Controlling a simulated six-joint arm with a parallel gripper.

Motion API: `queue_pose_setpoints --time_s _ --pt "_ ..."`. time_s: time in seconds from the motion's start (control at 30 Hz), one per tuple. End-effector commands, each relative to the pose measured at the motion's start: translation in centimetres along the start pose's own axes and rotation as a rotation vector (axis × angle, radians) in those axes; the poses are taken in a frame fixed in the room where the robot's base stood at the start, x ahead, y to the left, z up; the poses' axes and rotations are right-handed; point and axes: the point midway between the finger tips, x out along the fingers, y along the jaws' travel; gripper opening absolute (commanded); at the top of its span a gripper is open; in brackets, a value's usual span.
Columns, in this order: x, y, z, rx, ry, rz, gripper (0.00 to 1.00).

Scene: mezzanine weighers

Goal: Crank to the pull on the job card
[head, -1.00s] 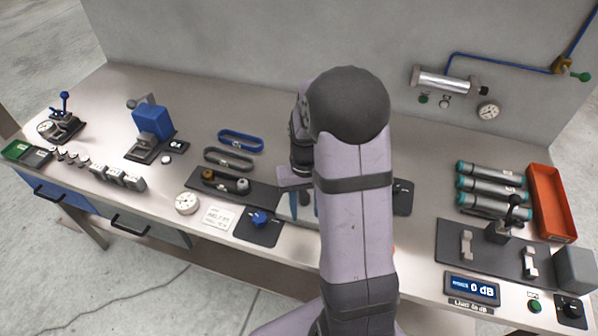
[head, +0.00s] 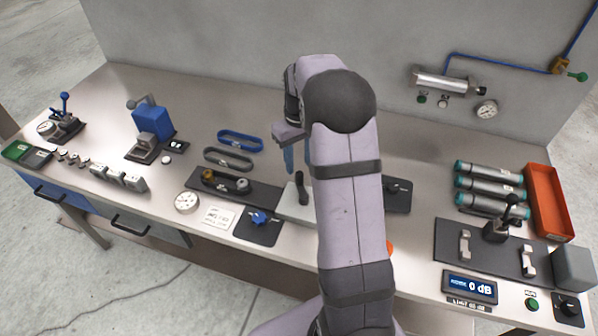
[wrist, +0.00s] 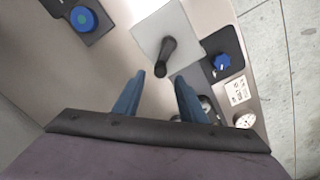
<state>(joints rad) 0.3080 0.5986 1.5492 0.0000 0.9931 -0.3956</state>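A pale grey box (head: 296,207) with a black crank handle (head: 301,188) stands at the front middle of the bench, partly hidden by my arm. In the wrist view, the box top (wrist: 178,27) and handle (wrist: 167,48) show clearly. My gripper (head: 298,158) has blue fingers spread apart and empty, above and behind the handle in the head view. In the wrist view, the handle's knob shows between the fingertips (wrist: 160,76), with no contact visible. A white job card (head: 217,217) lies left of the box; its print is too small to read. A white dial (head: 187,202) lies beside it.
A blue knob on a black plate (head: 259,218) sits between card and box. Two belts, blue (head: 240,140) and grey (head: 228,160), lie behind a dark pulley tray (head: 255,192). Cylinders (head: 490,183), a red tray (head: 547,200) and a display (head: 470,286) stand right.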

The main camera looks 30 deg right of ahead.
Motion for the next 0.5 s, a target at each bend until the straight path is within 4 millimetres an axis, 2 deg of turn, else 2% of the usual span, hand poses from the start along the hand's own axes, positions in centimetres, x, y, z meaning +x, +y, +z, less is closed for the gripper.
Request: queue_pose_setpoints --time_s 0.3,0.5 --pt "3.9 -0.1 0.1 0.001 -0.005 -0.002 0.38" --pt "5.3 0.0 0.1 0.001 -0.002 -0.001 0.38"
